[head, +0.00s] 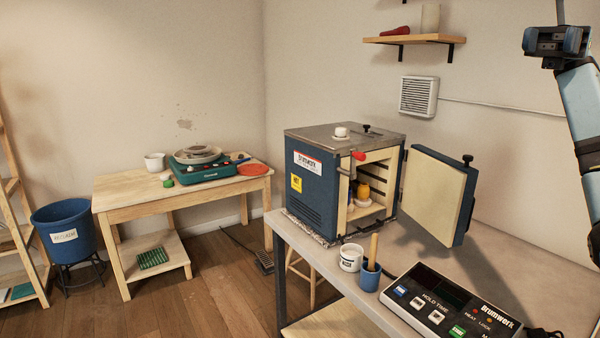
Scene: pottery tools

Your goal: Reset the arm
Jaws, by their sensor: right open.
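My right gripper (557,36) is raised at the upper right, at the end of my blue and black right arm. It is open and nothing shows in it; its tips run toward the top edge of the picture. It is in front of the right wall, well above the bench and apart from everything. My left gripper and left arm are out of view.
The blue kiln (318,190) stands on the grey bench (345,285) with its door (435,193) swung open to the right. A white mug (351,257), a blue cup (370,278) and a control panel (452,302) stand in front. A wall shelf (415,39) is left of my gripper.

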